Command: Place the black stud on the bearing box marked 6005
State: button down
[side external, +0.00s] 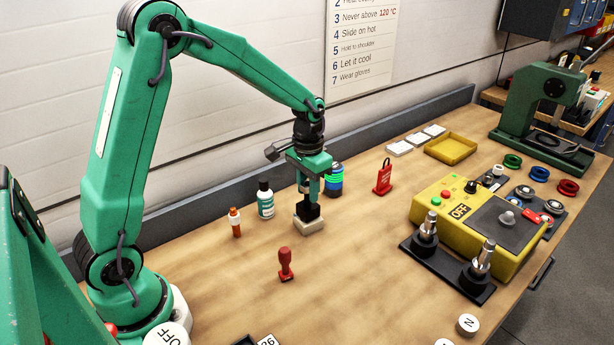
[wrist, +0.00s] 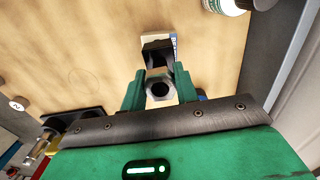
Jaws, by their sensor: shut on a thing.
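My gripper (side external: 311,180) points down over the worktable and is shut on the black stud (side external: 307,211). In the wrist view my gripper (wrist: 159,82) has its green fingers either side of a grey hex piece with a dark hole, and the stud's black body (wrist: 157,52) shows beyond it. A small pale box (side external: 310,228) lies directly under the stud; its edge and a blue label strip show in the wrist view (wrist: 173,40). The stud looks upright at the box's top; I cannot tell whether it rests on it. The box's number is not readable.
A red stamp-like piece (side external: 286,265), an orange-capped tube (side external: 234,222) and a white-and-teal bottle (side external: 265,199) stand nearby. A blue-green can (side external: 334,180) is behind my gripper. Pale boxes (side external: 400,147) and a yellow tray (side external: 450,149) lie at the back. A yellow OFF machine (side external: 440,205) stands right.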

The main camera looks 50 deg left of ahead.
jog(key=shift+f, duration=0.15)
jog(key=c, duration=1.1)
grip_release()
jog(key=shift+f, duration=0.1)
jog(key=shift+o, duration=0.2)
jog(key=shift+r, duration=0.2)
notch_tip(320, 180, up, 12)
